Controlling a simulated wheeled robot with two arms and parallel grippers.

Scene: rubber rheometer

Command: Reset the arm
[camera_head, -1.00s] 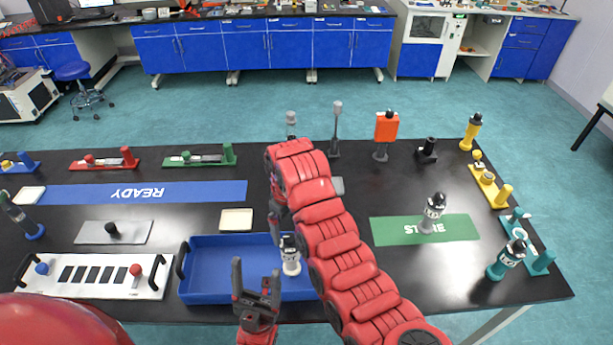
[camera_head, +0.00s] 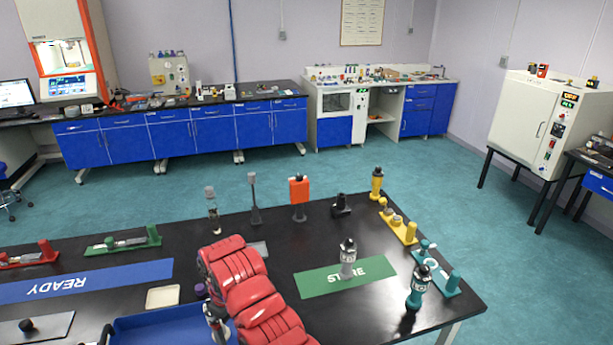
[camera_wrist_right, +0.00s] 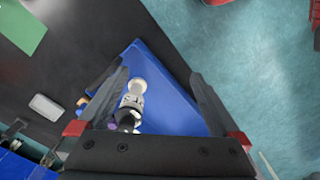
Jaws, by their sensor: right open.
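My right arm (camera_head: 255,290), in red segments, rises from the bottom of the head view and bends over the black table. Its gripper is hidden there. In the right wrist view my right gripper (camera_wrist_right: 158,75) is open, with its two dark fingers spread and nothing held between them. Below it, nearer the left finger, a white bottle with a black end (camera_wrist_right: 131,105) stands in the blue tray (camera_wrist_right: 175,105). The tray (camera_head: 140,325) also shows at the bottom of the head view, partly cut off. My left gripper is not in view.
A green STORE mat (camera_head: 320,281) holds a black-capped bottle (camera_head: 347,258). A blue READY mat (camera_head: 120,276) lies left. Behind my arm stand a clear bottle (camera_head: 213,215), a grey post (camera_head: 254,200) and an orange item (camera_head: 299,192). Teal (camera_head: 440,282) and yellow (camera_head: 400,225) racks line the right edge.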

